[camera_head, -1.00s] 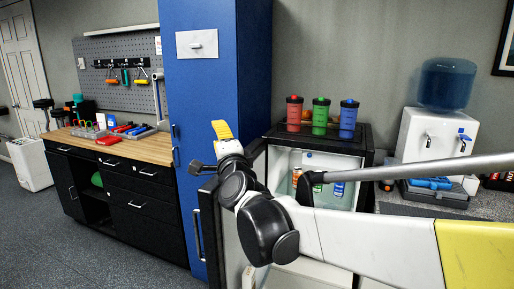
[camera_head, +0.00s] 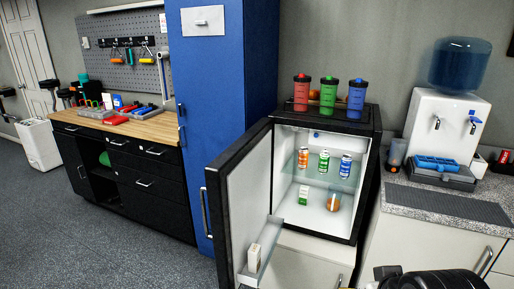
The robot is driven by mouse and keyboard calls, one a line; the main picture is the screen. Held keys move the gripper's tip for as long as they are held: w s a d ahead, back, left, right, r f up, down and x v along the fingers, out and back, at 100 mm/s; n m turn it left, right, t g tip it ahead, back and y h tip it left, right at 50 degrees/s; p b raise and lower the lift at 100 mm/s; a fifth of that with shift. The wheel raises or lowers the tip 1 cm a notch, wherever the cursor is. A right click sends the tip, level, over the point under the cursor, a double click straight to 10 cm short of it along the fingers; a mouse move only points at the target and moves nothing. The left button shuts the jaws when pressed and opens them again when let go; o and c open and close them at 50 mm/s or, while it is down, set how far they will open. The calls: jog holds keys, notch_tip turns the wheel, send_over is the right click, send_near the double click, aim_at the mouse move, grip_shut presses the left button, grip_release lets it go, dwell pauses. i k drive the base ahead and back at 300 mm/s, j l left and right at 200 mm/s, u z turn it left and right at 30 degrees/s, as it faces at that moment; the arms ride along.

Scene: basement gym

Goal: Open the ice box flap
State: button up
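A small black fridge (camera_head: 370,150) stands on the counter with its door (camera_head: 240,200) swung wide open to the left. Its white, lit interior is in plain view. At the top inside is a pale area with a small blue mark (camera_head: 316,134); I cannot make out an ice box flap's outline there, or whether it is open. Below it, a glass shelf (camera_head: 287,168) carries an orange, a green and a blue can. My gripper's fingers do not show; only dark parts of my arm appear at the bottom right edge.
An orange glass (camera_head: 334,201) and a green-white carton (camera_head: 303,195) stand low in the fridge. A white carton (camera_head: 254,257) sits in the door shelf. Three bottles (camera_head: 328,93) stand on top. A tall blue cabinet (camera_head: 215,90) is left; a water dispenser (camera_head: 440,120) is right.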

aim_at(323, 139)
jog(key=i+j+z, duration=0.2)
jog(key=j, duration=0.45)
jog(key=i+j+z, duration=0.15)
jog(key=j, duration=0.55)
jog(key=i+j+z, duration=0.2)
jog(key=j, duration=0.5)
jog(key=j+z, duration=0.2)
jog(key=j, duration=0.5)
